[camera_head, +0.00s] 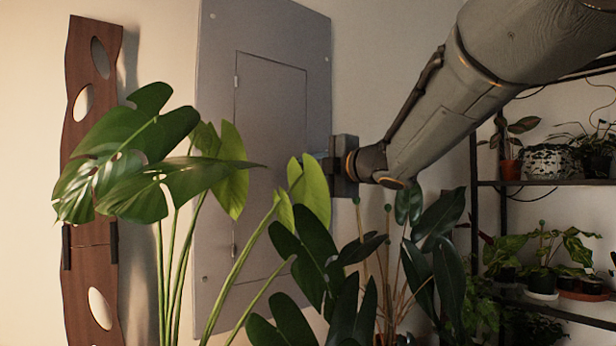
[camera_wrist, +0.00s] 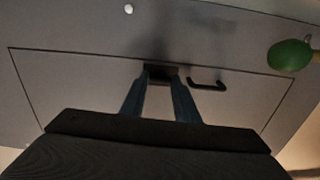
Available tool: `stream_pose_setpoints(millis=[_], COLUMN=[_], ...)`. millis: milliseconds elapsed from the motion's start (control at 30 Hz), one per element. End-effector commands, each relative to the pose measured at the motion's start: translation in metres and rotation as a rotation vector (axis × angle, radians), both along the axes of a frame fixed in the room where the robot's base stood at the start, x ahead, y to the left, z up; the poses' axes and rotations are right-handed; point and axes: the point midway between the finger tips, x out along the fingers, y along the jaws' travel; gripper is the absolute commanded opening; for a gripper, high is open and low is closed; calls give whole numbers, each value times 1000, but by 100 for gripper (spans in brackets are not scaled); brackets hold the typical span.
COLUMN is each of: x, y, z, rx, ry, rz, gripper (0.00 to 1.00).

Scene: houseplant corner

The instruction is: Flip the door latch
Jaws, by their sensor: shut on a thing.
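A grey wall panel (camera_head: 215,110) has a tall inset door (camera_head: 270,110), which looks shut. In the wrist view the same door (camera_wrist: 70,75) shows its thin outline. My gripper (camera_wrist: 160,80) has its two blue fingers on a small dark latch (camera_wrist: 159,69) by the door's edge, shut on it. A dark bent handle (camera_wrist: 207,86) sits on the door just right of the fingers. In the head view my gripper (camera_head: 328,168) is at the panel's right side, with its fingertips and the latch hidden behind leaves.
Large leafy plants (camera_head: 130,150) and a darker plant (camera_head: 340,270) stand in front of the panel, close under my arm. A green ball on a stake (camera_wrist: 290,54) is right of my gripper. Shelves with pots (camera_head: 545,183) are at right.

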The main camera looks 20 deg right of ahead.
Motion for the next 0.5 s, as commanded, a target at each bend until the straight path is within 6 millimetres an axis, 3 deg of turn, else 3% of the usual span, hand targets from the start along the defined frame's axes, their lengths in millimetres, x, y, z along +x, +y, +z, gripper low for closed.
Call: stream_pose_setpoints(millis=[500], x=[0], y=[0], z=[-1], rx=[-48], ry=[-19], rz=[0], gripper=[6])
